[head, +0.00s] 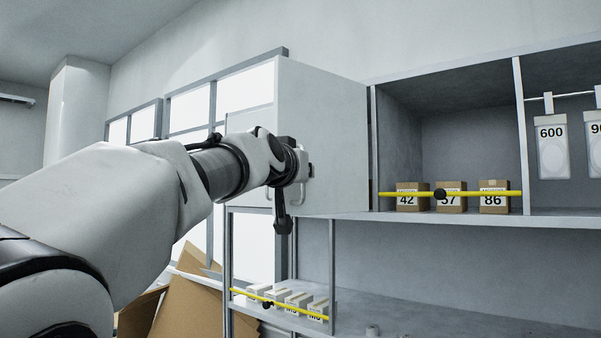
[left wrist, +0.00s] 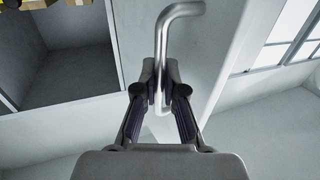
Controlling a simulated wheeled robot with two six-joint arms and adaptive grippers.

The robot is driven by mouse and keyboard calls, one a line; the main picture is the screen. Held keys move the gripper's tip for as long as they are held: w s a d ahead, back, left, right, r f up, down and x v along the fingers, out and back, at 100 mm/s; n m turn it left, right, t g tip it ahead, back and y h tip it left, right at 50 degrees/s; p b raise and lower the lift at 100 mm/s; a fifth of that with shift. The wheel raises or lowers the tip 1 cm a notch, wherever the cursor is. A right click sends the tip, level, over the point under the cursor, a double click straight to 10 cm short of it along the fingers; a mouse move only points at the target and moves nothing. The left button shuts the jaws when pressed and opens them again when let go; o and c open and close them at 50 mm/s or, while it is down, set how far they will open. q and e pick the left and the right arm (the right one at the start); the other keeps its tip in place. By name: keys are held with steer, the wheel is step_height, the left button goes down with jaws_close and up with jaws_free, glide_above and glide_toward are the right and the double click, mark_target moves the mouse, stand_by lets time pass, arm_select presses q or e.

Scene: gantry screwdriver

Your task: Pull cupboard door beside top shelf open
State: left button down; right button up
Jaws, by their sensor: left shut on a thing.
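The cupboard door (head: 325,135) is a plain pale grey panel just left of the top shelf (head: 450,217). Its upper edge slopes differently from the shelf front, so it appears angled outward from the shelf's plane. A bent metal bar handle (head: 301,192) sits near its left side. My left gripper (head: 305,170) is at the handle, and my wrist hides part of the door. In the left wrist view, both fingers (left wrist: 159,95) are closed around the handle bar (left wrist: 165,40), with the door (left wrist: 205,65) behind it. The cupboard's inside is hidden. My right gripper is not in view.
The top shelf holds small numbered boxes (head: 450,197) behind a yellow bar (head: 385,194). Hanging labelled packs (head: 552,145) are at right. Below are white boxes (head: 297,299) behind another yellow bar, and cardboard (head: 190,305) at lower left. Windows are behind at left.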

arm_select(q)
steer(key=c, duration=1.2)
jaws_free()
steer(key=shift+c, duration=0.2)
